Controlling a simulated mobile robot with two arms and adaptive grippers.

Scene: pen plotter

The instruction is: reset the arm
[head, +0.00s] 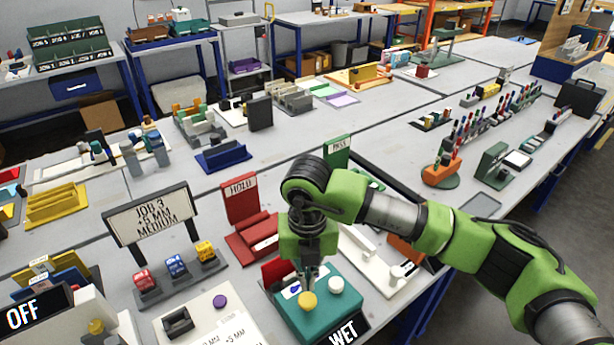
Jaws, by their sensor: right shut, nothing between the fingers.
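My right arm reaches in from the right, and its green right gripper (311,283) points down over a teal box (343,312). The gripper is shut with nothing between its fingers. The fingertips are just above or on a yellow round button (308,301) on that box; I cannot tell if they touch. A white round button (336,284) sits beside it to the right. A black label reading WET (345,333) is at the box's front. My left gripper is not in view.
A sign reading JOB 3 +5 MM MEDIUM (151,218) stands left, behind small red, blue and yellow blocks. A red HOLD stand (241,200) and green PASS stand (337,151) are behind the gripper. An OFF label (24,314) is at lower left.

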